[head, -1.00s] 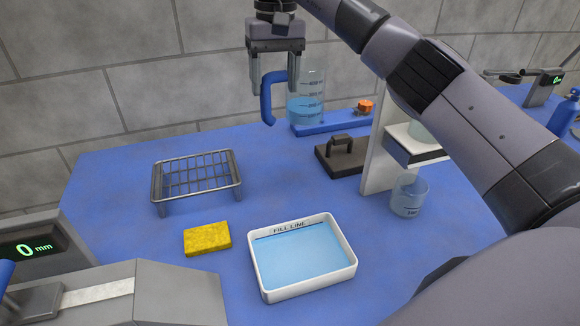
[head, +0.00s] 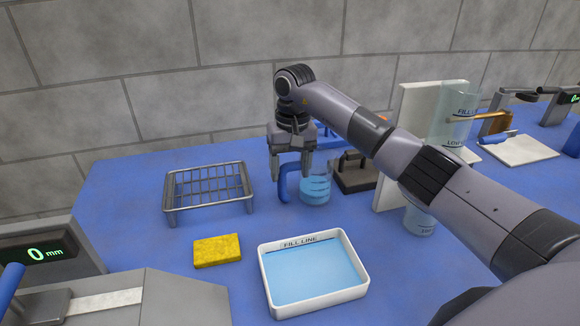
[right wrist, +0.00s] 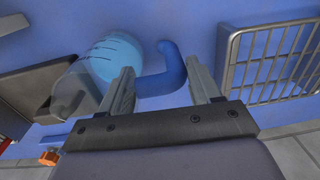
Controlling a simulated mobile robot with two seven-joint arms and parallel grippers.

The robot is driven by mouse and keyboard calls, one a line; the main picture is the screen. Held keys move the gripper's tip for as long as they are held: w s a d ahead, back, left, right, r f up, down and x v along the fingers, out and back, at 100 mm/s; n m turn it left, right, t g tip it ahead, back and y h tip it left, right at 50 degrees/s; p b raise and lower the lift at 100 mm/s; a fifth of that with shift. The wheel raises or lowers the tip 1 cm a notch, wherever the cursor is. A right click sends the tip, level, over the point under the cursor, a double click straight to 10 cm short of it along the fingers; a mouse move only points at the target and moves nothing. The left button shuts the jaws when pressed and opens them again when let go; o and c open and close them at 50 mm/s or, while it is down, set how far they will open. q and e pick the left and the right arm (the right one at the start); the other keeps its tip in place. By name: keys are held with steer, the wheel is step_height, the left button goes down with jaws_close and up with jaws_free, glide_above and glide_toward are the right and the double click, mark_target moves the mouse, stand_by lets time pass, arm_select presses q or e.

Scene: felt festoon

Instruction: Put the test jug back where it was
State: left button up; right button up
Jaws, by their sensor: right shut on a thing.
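The test jug (head: 316,189) is clear, with dark marks, blue liquid and a blue handle (head: 284,184). It stands upright at the back of the blue table, between the wire rack and the dark block. My right gripper (head: 292,172) is shut on the handle from above. In the right wrist view the jug (right wrist: 119,58) lies left of the fingers, and its handle (right wrist: 160,82) passes between them. I cannot tell if the jug's base touches the table. My left gripper is out of view.
A wire rack (head: 208,187) stands left of the jug. A yellow sponge (head: 218,251) and a white tray (head: 363,285) of blue liquid lie in front. A dark block with a handle (head: 354,181) is close on the right. A beaker (head: 420,222) is partly behind my arm.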

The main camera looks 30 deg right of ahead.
steer(key=shift+f, duration=0.2)
steer(key=o, duration=1.6)
step_height(320, 180, up, 12)
steer(key=shift+d+r+b, duration=0.15)
steer(key=shift+d+b, duration=0.05)
steer(key=shift+b, duration=0.15)
